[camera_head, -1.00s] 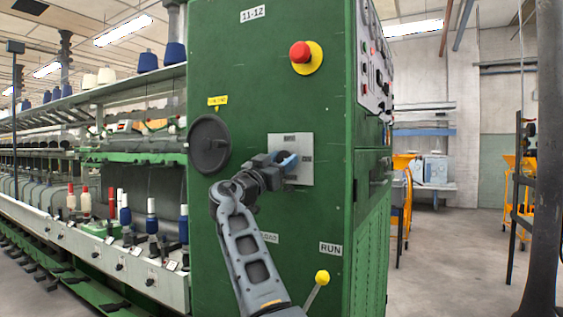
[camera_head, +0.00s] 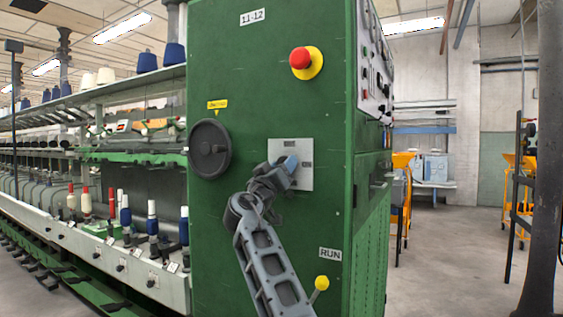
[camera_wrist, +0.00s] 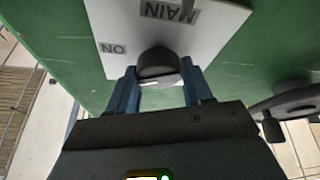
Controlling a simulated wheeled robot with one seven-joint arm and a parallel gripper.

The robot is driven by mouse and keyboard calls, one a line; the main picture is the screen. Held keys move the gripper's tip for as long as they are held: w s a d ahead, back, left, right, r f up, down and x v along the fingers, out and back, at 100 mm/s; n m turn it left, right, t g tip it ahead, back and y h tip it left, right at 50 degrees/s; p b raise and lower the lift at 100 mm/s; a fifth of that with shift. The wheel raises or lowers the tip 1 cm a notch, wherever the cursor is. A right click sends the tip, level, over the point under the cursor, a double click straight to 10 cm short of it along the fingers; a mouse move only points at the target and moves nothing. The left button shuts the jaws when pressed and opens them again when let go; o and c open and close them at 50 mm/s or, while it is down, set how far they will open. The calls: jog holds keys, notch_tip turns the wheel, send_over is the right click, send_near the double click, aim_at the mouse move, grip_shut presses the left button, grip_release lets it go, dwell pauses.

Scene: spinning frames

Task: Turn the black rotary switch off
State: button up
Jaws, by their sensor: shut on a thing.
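The black rotary switch (camera_wrist: 158,66) is a round dark knob with a pale line across its face. It sits on a pale metal plate (camera_wrist: 112,20) on the green cabinet. The plate's "MAIN" and "ON" labels appear upside down in the wrist view. My gripper (camera_wrist: 161,74) is shut on the knob, one blue finger on each side. The pale line runs nearly crosswise between the fingers. In the head view my gripper (camera_head: 288,165) covers the plate's lower left and hides the switch; the plate (camera_head: 304,152) shows around it.
A dark handwheel (camera_head: 209,149) stands out left of the plate. A red emergency button (camera_head: 301,58) is above, and a yellow-knobbed lever (camera_head: 321,283) is below right. Spinning frames with bobbins (camera_head: 125,212) run along the left. Open floor (camera_head: 450,250) lies to the right.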

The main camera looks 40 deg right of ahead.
jog(key=n+t+y+p, duration=0.1)
jog(key=n+p, duration=0.1)
jog(key=n+t+y+p, duration=0.1)
jog(key=n+p, duration=0.1)
jog(key=n, duration=0.1)
jog(key=shift+s+r+p, duration=0.1)
jog(key=shift+r+p, duration=0.25)
jog(key=shift+r, duration=0.05)
jog(key=n+y+p, duration=0.2)
jog(key=n+p, duration=0.3)
jog(key=p, duration=0.2)
jog(key=n+t+y+p, duration=0.1)
jog(key=n+y+p, duration=0.1)
jog(key=n+p, duration=0.3)
jog(key=shift+f+n+p, duration=0.1)
jog(key=shift+n+p, duration=0.2)
jog(key=shift+p, duration=1)
jog(key=shift+f+t, duration=0.1)
jog(key=shift+t, duration=0.2)
jog(key=o, duration=1)
jog(key=shift+f, duration=0.1)
